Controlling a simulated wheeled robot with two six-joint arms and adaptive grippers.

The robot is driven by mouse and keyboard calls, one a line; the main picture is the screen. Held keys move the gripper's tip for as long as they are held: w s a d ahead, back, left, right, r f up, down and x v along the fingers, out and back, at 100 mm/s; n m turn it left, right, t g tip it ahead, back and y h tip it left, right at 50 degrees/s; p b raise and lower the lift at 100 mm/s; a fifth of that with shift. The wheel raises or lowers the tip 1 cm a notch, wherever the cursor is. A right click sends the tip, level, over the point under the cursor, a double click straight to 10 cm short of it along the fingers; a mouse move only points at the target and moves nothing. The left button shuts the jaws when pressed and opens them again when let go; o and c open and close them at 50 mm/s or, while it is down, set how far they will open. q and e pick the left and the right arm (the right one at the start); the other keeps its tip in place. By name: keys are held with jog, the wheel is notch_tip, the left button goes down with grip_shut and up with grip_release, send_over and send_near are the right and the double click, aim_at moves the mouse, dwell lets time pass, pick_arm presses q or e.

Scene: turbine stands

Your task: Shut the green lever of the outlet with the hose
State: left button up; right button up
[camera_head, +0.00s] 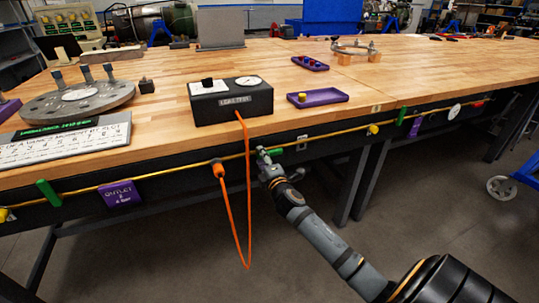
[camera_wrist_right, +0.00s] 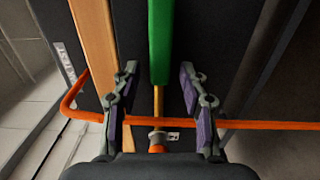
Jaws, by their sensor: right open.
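The outlet with the orange hose (camera_head: 234,215) is on the front of the bench; the hose's orange connector (camera_head: 219,170) hangs below the yellow pipe (camera_head: 170,172). The green lever (camera_head: 275,152) just right of it is partly hidden by my right gripper (camera_head: 264,154). In the right wrist view the green lever (camera_wrist_right: 160,40) lies along the pipe's line. My right gripper (camera_wrist_right: 157,90) is open there, one finger each side of the lever's near end and the yellow pipe (camera_wrist_right: 157,102), with gaps visible. My left gripper is not in view.
The hose (camera_wrist_right: 260,125) crosses the wrist view below the fingertips. It drops from the black leak-test box (camera_head: 232,102) on the bench. Another green lever (camera_head: 48,192) stands across the pipe beside a purple outlet sign (camera_head: 122,194). The bench edge (camera_wrist_right: 95,40) is close by.

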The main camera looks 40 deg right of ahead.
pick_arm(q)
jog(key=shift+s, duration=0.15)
pick_arm(e)
jog(key=shift+w+d, duration=0.1)
jog(key=shift+w, duration=0.25)
grip_shut()
jog(key=n+p, duration=0.8)
jog(key=n, duration=0.9)
jog(key=shift+f+p, duration=0.1)
jog(key=shift+p, duration=0.25)
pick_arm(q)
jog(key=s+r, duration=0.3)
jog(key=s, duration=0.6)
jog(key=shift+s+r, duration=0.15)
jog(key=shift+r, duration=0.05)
pick_arm(e)
jog(key=shift+o, duration=1.1)
grip_release()
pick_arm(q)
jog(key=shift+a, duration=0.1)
pick_arm(e)
jog(key=shift+s, duration=0.15)
